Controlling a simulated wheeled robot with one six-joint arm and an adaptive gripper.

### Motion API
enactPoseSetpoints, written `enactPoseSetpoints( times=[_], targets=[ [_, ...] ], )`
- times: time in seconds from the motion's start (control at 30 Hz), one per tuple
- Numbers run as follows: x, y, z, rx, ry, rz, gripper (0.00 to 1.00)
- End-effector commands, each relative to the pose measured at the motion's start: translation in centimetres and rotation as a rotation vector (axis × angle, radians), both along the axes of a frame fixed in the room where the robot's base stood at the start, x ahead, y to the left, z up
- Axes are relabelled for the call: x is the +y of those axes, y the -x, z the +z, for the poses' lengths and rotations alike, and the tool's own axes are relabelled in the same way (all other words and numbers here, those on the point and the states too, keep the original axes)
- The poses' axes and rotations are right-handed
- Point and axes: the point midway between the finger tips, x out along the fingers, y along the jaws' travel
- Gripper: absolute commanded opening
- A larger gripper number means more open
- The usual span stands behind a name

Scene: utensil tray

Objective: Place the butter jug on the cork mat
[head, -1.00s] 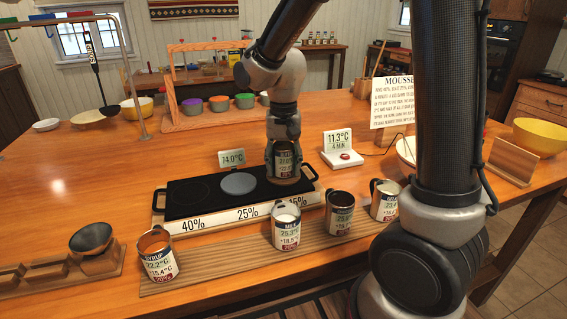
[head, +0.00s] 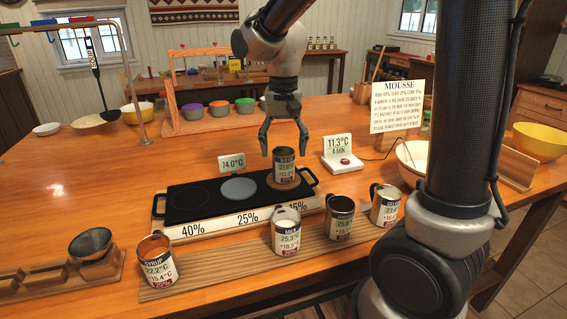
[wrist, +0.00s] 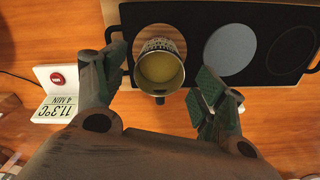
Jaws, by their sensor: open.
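The butter jug (head: 286,171), a metal can with a printed label, stands upright at the right end of the black hot plate, over the 15% zone. The brown round cork mat (head: 305,184) shows under it. In the wrist view the jug (wrist: 160,72) is seen from above with yellow contents, and part of the cork mat (wrist: 172,31) shows around its far rim. My gripper (head: 283,146) is open and empty just above the jug, its fingers on either side and apart from it.
The hot plate (head: 188,199) also carries a grey disc (head: 238,189). In front, the syrup jug (head: 157,264), milk jug (head: 287,233) and other jugs stand on a wooden slatted board (head: 215,270). A timer with a red button (head: 343,162) stands right of the plate.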

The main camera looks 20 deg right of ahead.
Motion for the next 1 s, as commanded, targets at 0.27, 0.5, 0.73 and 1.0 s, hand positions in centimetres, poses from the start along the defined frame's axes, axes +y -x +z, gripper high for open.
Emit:
enactPoseSetpoints(
  times=[0.27, 0.5, 0.73, 1.0],
  targets=[
    [0.0, 0.0, 4.6, -0.001, -0.001, 0.000, 0.70],
    [-0.3, 0.2, 5.6, -0.004, -0.002, 0.002, 0.70],
    [-5.4, 4.5, 7.7, -0.096, -0.024, 0.068, 0.70],
    [-12.5, 13.9, 8.1, -0.277, 0.001, 0.216, 0.70]
  ],
)
